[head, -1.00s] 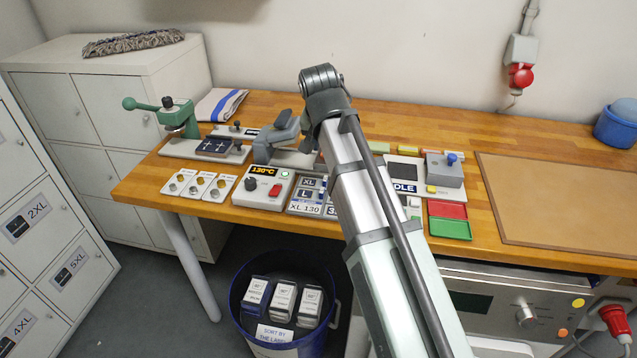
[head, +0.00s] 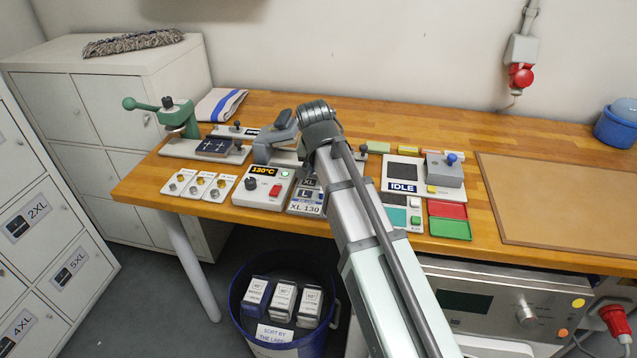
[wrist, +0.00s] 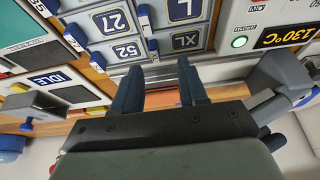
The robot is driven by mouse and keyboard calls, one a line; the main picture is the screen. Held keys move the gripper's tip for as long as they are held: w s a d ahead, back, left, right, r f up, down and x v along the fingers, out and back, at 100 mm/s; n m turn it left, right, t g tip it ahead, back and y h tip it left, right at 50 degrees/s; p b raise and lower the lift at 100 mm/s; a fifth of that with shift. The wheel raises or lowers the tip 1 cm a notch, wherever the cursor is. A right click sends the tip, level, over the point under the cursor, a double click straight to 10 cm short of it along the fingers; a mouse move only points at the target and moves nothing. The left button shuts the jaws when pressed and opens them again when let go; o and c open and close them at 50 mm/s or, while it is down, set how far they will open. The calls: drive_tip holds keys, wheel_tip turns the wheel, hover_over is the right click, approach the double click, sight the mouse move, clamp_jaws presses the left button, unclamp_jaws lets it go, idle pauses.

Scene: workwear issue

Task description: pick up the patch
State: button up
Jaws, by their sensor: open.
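No single thing is clearly recognisable as the patch. Labelled panels marked L (wrist: 186,9), XL (wrist: 187,41), 27 (wrist: 113,21) and 52 (wrist: 126,51) stand in a rack beyond my fingers in the wrist view, with small blue tabs beside them. My gripper (wrist: 158,85) is open, its two dark blue fingers apart with nothing visible between them. The fingertips appear just short of the XL panel. In the head view my arm hides the gripper and part of the rack; an L panel (head: 306,194) shows left of the arm.
A heat control box reading 130°C (head: 264,186) is left of the rack. A device marked IDLE (head: 403,188) is to the right, near red (head: 447,209) and green (head: 450,229) trays. A green-handled press (head: 178,117) stands far left. The brown mat (head: 560,200) is clear.

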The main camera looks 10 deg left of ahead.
sight(313, 180)
drive_tip(key=shift+d+x, duration=0.2)
drive_tip(key=shift+x, duration=1.15)
drive_tip(key=shift+d+x, duration=0.2)
drive_tip(key=shift+x, duration=1.1)
drive_tip(key=shift+w, duration=0.15)
drive_tip(key=shift+c, duration=0.4)
clamp_jaws()
